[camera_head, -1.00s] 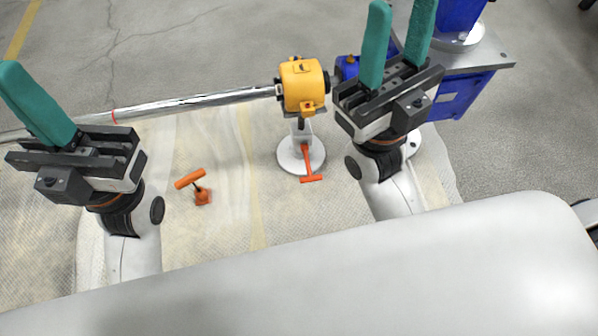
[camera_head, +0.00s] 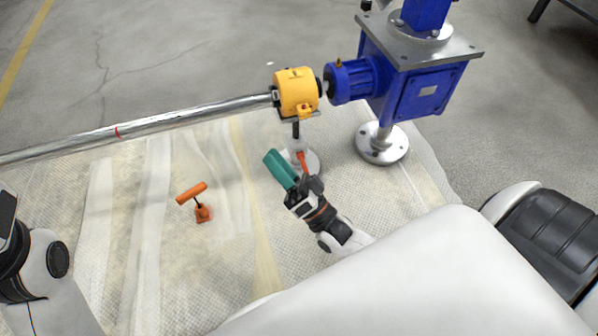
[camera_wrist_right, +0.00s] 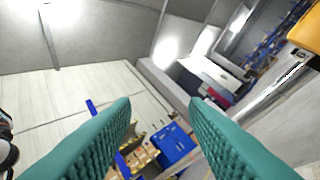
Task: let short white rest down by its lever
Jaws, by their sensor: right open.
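The short white rest (camera_head: 313,160) stands upright under the yellow housing (camera_head: 297,92). Its dark post and top plate show close below the housing; I cannot tell whether they touch it. Its orange lever (camera_head: 303,158) is partly hidden by my right gripper. My right gripper (camera_head: 276,163) is open, beside the rest's base at its front left, teal fingers pointing up and left. In the right wrist view its two fingers (camera_wrist_right: 160,105) are spread with nothing between them. The rest is not seen there. Only the edge of my left gripper's body (camera_head: 6,212) shows; its fingers are outside the picture.
A steel shaft (camera_head: 190,117) runs left from the housing. A blue gearbox (camera_head: 420,85) on a grey footed stand (camera_head: 382,152) is to the right. A small orange jack with a handle (camera_head: 202,212) stands on the mat (camera_head: 130,230). The mat between jack and rest is clear.

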